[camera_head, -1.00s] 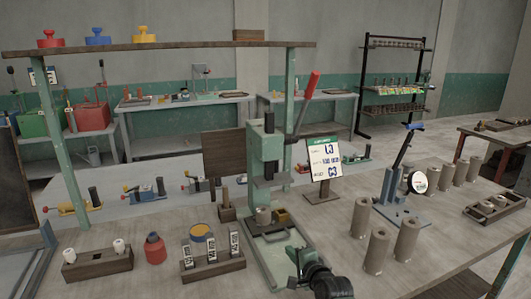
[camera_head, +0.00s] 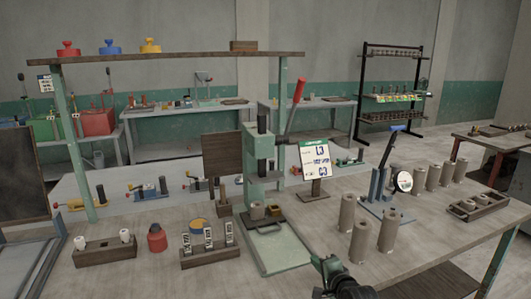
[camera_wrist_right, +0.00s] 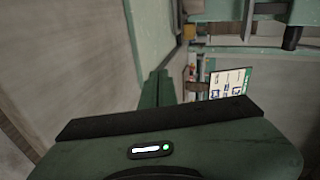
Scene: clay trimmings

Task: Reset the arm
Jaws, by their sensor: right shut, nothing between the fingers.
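My right gripper (camera_head: 320,262) shows at the bottom middle of the head view, by the table's front edge. It is dark green, shut and empty. In the right wrist view its fingers (camera_wrist_right: 156,90) lie together. The green press (camera_head: 256,165) with a red-tipped lever stands behind it to the left, apart from it. My left gripper is not in view.
Several clay cylinders (camera_head: 389,231) stand upright right of the gripper. A blue gauge stand (camera_head: 380,190) is behind them. A wooden rack (camera_head: 232,257) and a red bottle (camera_head: 156,238) are left of the press. A white sign (camera_head: 315,160) stands behind.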

